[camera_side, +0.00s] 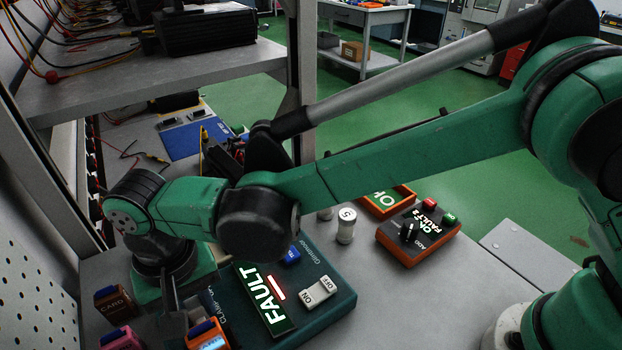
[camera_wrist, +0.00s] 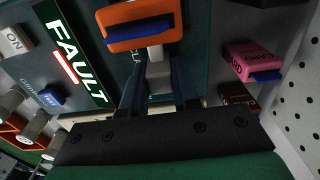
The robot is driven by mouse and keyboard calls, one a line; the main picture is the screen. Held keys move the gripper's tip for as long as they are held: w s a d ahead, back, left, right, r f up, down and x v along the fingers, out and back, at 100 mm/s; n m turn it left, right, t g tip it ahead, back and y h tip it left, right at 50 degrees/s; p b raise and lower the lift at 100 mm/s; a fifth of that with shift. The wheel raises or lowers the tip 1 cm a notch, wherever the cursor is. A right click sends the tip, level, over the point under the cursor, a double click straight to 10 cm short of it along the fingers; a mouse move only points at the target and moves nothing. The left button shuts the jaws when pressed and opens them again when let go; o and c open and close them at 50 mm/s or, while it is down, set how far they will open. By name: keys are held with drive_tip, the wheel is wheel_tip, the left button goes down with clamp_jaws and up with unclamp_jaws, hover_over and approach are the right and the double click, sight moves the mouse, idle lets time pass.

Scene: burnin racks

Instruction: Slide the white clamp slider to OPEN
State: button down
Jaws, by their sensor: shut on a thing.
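The dark teal fixture (camera_side: 330,290) shows a lit FAULT display (camera_side: 264,298) and a partly covered CLAMP label. In the wrist view, the white clamp slider (camera_wrist: 157,72) sits below an orange-framed holder (camera_wrist: 145,40) with a blue piece in it. My gripper (camera_wrist: 158,92) has its two dark fingers on either side of the slider and is shut on it. In the side view my gripper (camera_side: 175,322) points down at the fixture's left part; my wrist and fingers hide the slider there. The slider's exact position along its track cannot be told.
An ON/OFF rocker (camera_side: 318,292) and a blue button (camera_side: 291,255) are on the fixture. A pink card block (camera_side: 122,338) and a brown one (camera_side: 112,302) stand left. A perforated wall (camera_side: 35,290) is close on the left; an orange-edged box with a knob (camera_side: 418,236) stands behind right.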

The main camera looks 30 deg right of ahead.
drive_tip(key=shift+w, duration=2)
drive_tip(key=c, duration=0.6)
unclamp_jaws()
drive_tip(key=shift+c, duration=0.2)
drive_tip(key=shift+r, duration=2.85)
